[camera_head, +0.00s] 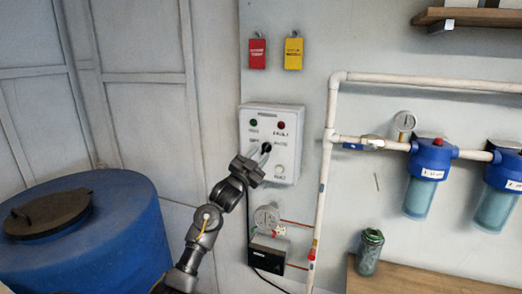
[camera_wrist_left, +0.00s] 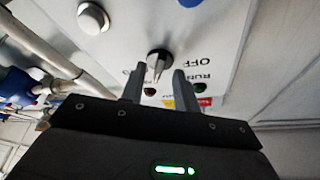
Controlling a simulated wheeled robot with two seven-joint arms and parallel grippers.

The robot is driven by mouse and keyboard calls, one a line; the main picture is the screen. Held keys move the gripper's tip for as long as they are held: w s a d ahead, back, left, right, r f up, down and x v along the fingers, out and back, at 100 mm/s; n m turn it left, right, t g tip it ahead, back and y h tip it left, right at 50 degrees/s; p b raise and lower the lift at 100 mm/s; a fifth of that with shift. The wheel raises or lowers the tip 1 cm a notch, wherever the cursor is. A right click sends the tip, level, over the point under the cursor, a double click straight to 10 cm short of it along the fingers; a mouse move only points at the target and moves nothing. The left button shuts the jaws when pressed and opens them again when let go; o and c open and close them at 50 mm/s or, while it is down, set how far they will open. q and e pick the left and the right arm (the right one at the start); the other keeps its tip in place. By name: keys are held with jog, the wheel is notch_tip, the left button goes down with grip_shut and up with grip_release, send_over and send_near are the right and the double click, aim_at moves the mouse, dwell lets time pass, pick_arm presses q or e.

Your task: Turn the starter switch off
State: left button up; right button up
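The starter switch is a dark rotary knob with a grey handle (camera_wrist_left: 156,62) on the front of a white control box (camera_wrist_left: 220,14). In the head view the box (camera_head: 272,115) hangs on the wall, and my left gripper partly covers the knob (camera_head: 266,148). An OFF label (camera_wrist_left: 190,62) sits right of the knob in the left wrist view. My left gripper (camera_head: 260,162) is open; in the wrist view its fingers (camera_wrist_left: 158,76) stand apart, one on each side of the handle's near end. I cannot tell whether they touch it. My right gripper is not in view.
The box also carries a green light (camera_head: 254,123), a red light (camera_head: 282,125) and a pale round button (camera_head: 279,169). White pipes (camera_head: 328,150) and blue filters (camera_head: 428,170) are right; a blue tank (camera_head: 110,240) is left.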

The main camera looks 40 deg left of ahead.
pick_arm(q)
jog(key=shift+w+r, duration=0.2)
jog(key=shift+w, duration=0.45)
grip_shut()
